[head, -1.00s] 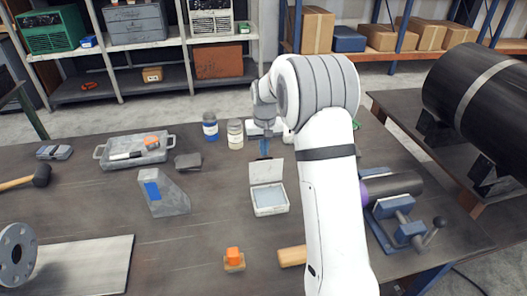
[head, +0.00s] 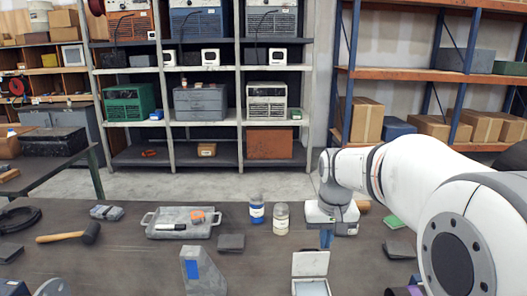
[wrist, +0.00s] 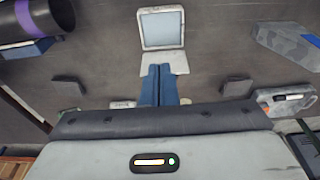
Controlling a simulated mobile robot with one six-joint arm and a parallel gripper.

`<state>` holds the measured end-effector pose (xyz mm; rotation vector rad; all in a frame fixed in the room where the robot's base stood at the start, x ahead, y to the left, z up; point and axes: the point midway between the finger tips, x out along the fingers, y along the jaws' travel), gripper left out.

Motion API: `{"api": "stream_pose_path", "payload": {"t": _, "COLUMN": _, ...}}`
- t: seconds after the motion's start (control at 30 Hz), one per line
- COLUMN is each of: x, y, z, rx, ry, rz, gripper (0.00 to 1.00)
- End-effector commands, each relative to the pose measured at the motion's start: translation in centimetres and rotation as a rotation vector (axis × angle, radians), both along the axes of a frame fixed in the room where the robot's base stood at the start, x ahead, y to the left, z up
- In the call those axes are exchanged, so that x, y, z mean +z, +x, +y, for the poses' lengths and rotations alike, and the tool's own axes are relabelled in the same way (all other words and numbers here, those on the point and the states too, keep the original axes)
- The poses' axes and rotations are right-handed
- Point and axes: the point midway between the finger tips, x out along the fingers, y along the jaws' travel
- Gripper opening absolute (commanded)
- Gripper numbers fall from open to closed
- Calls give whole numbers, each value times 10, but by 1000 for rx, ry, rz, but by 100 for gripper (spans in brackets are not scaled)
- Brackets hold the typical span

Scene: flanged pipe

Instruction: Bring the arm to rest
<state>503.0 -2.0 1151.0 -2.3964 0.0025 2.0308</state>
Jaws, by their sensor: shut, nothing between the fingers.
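My gripper (head: 326,238) is near the back of the dark workbench in the head view, its blue fingers pointing down. In the wrist view the two blue fingers (wrist: 158,84) lie side by side, shut with nothing between them. An open white box (head: 310,286) with its lid raised stands just in front of the gripper in the head view. The box also shows beyond the fingertips in the wrist view (wrist: 162,30). The fingertips overlap the edge of its lid there; I cannot tell whether they touch it.
Two jars (head: 257,210) stand left of the gripper. A grey tray (head: 160,232), a mallet (head: 88,234) and a grey angled block (head: 200,272) lie further left. A green pad (head: 394,222) lies to the right. Shelves (head: 210,135) stand behind the bench.

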Motion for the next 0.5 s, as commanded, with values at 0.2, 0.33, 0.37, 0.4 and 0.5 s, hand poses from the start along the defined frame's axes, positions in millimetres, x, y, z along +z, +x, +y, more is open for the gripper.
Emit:
{"api": "stream_pose_path", "payload": {"t": 0.2, "x": 4, "y": -81, "z": 0, "rx": -1, "ry": -1, "rz": -45, "gripper": 0}}
{"api": "stream_pose_path", "payload": {"t": 0.33, "x": -3, "y": -127, "z": 0, "rx": -2, "ry": -1, "rz": -68, "gripper": 0}}
{"api": "stream_pose_path", "payload": {"t": 0.37, "x": -6, "y": -137, "z": 0, "rx": -2, "ry": -1, "rz": -74, "gripper": 0}}
{"api": "stream_pose_path", "payload": {"t": 0.4, "x": -9, "y": -149, "z": 0, "rx": -2, "ry": -1, "rz": -81, "gripper": 0}}
{"api": "stream_pose_path", "payload": {"t": 0.5, "x": -18, "y": -174, "z": 0, "rx": -2, "ry": -1, "rz": -94, "gripper": 0}}
